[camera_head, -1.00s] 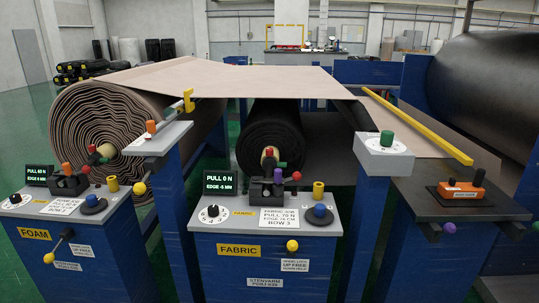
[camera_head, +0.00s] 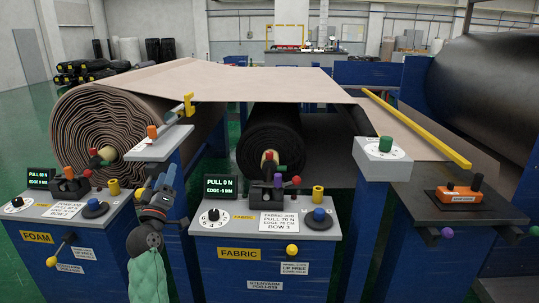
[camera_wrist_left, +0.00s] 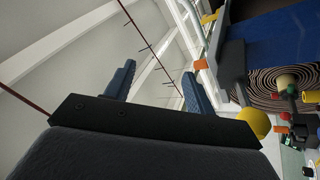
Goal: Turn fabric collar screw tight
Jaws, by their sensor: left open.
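The fabric roll (camera_head: 272,135) is black and sits behind the FABRIC console. Its shaft end has a tan core with a small red piece (camera_head: 268,155) and a green piece (camera_head: 282,169); I cannot tell which one is the collar screw. My left gripper (camera_head: 165,177) is raised between the FOAM and FABRIC consoles, left of the fabric roll and apart from it. In the left wrist view its two blue fingers (camera_wrist_left: 158,84) are spread with nothing between them. My right gripper is not in view.
The FABRIC console (camera_head: 225,254) carries a dial, knobs and a display reading PULL 0 N. The FOAM console (camera_head: 37,238) stands left, below the foam roll (camera_head: 85,135). A post with a green knob (camera_head: 386,141) stands right. A yellow bar (camera_head: 415,128) edges the right table.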

